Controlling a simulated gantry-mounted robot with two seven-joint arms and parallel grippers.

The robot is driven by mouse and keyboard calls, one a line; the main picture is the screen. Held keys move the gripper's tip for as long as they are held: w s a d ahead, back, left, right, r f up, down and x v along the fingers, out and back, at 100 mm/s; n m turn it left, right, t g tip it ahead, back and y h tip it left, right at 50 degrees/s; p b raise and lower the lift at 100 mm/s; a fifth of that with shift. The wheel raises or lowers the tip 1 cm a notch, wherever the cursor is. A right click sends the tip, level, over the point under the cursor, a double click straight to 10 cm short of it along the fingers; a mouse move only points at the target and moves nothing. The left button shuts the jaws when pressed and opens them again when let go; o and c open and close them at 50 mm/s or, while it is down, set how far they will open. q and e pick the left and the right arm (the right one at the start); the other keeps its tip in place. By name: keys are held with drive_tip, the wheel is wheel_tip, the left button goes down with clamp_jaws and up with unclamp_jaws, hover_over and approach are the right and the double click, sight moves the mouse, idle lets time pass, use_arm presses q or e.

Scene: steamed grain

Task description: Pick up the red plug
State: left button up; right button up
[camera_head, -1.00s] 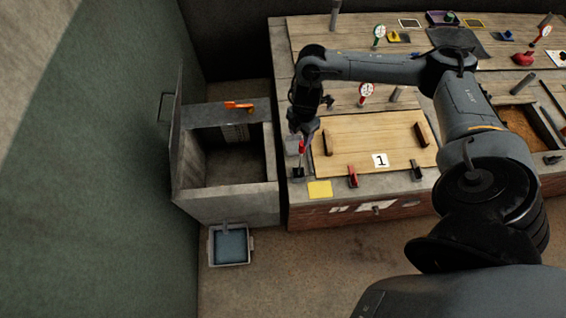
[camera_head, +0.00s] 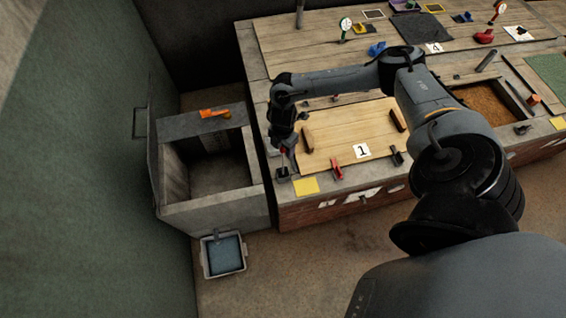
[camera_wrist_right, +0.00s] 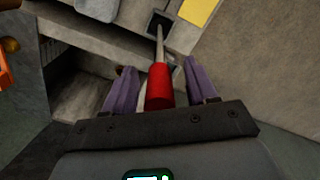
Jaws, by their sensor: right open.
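The red plug (camera_wrist_right: 159,88) has a red handle and a thin pale rod. In the right wrist view it stands between the two purple fingers of my right gripper (camera_wrist_right: 160,68), which is open with visible gaps on both sides. The rod points into a small dark square holder (camera_wrist_right: 160,22). In the head view the plug (camera_head: 287,149) shows only as a small bit of red below my right gripper (camera_head: 284,148), above the holder (camera_head: 283,174) at the counter's front left corner. My left gripper is not in view.
A wooden board (camera_head: 345,133) with a "1" card lies right of the plug. A yellow square (camera_head: 305,186) is beside the holder. A red clamp-like piece (camera_head: 336,169) stands on the front edge. An open sink-like box (camera_head: 171,190) is at the left, with an orange item (camera_head: 213,113).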

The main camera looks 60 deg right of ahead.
drive_tip(key=shift+f, duration=0.45)
clamp_jaws()
